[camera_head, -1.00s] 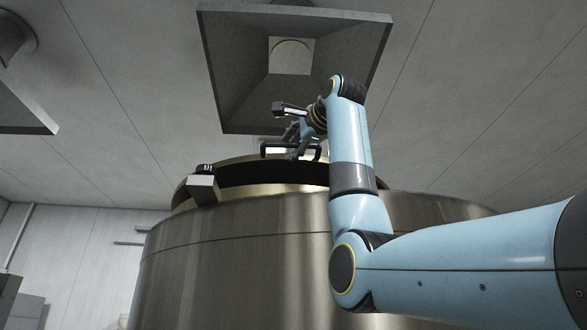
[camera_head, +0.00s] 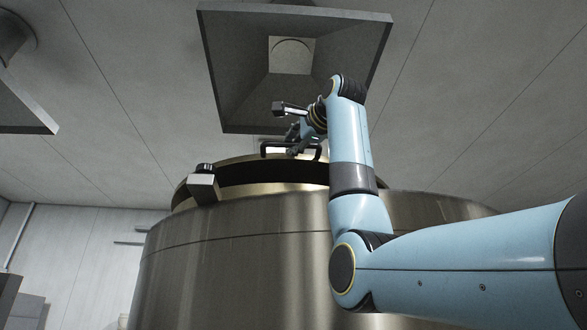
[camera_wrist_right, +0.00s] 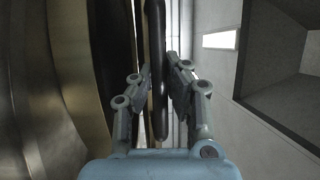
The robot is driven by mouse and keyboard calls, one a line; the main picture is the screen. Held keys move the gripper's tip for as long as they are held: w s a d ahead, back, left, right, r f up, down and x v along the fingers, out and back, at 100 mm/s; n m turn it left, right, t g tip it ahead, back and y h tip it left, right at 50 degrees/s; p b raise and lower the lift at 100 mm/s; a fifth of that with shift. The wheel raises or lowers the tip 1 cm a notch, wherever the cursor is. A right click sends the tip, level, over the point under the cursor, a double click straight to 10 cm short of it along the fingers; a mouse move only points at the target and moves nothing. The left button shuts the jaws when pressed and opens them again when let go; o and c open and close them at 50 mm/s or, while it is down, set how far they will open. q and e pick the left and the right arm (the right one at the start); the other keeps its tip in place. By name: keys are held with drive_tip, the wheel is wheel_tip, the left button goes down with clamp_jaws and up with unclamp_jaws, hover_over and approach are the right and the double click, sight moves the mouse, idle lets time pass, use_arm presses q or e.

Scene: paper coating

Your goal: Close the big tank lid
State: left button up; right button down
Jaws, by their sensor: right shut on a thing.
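The big steel tank (camera_head: 240,265) fills the lower middle of the head view. Its lid (camera_head: 240,161) shows as a thin pale rim above a dark gap at the top of the tank, so it stands partly open. A dark bar handle (camera_head: 265,150) is on the lid. My right gripper (camera_head: 294,148) is at this handle. In the right wrist view the handle (camera_wrist_right: 154,30) runs between the fingers of my right gripper (camera_wrist_right: 159,72), which is shut on it. The far side of the lid is hidden. My left gripper is not in view.
A grey square hood (camera_head: 235,90) hangs above the tank, close over my right wrist. A small block-shaped fitting (camera_head: 203,187) sits at the left of the tank's opening. Another hood (camera_head: 20,110) is at the far left.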

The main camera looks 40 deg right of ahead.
drive_tip(key=shift+n+t, duration=0.3)
drive_tip(key=shift+t, duration=0.1)
drive_tip(key=f+b, duration=0.2)
drive_tip(key=f, duration=0.1)
drive_tip(key=f+b, duration=0.5)
drive_tip(key=b, duration=0.1)
drive_tip(key=shift+w+a+f, duration=0.15)
drive_tip(key=shift+w+f, duration=0.2)
drive_tip(key=shift+f, duration=0.05)
drive_tip(key=shift+s+a+r, duration=0.1)
drive_tip(key=shift+s+r, duration=0.05)
drive_tip(key=shift+s, duration=0.15)
drive_tip(key=c, duration=1.3)
unclamp_jaws()
drive_tip(key=shift+s, duration=0.3)
drive_tip(key=shift+r, duration=0.1)
drive_tip(key=shift+r, duration=0.1)
drive_tip(key=shift+v, duration=5.95)
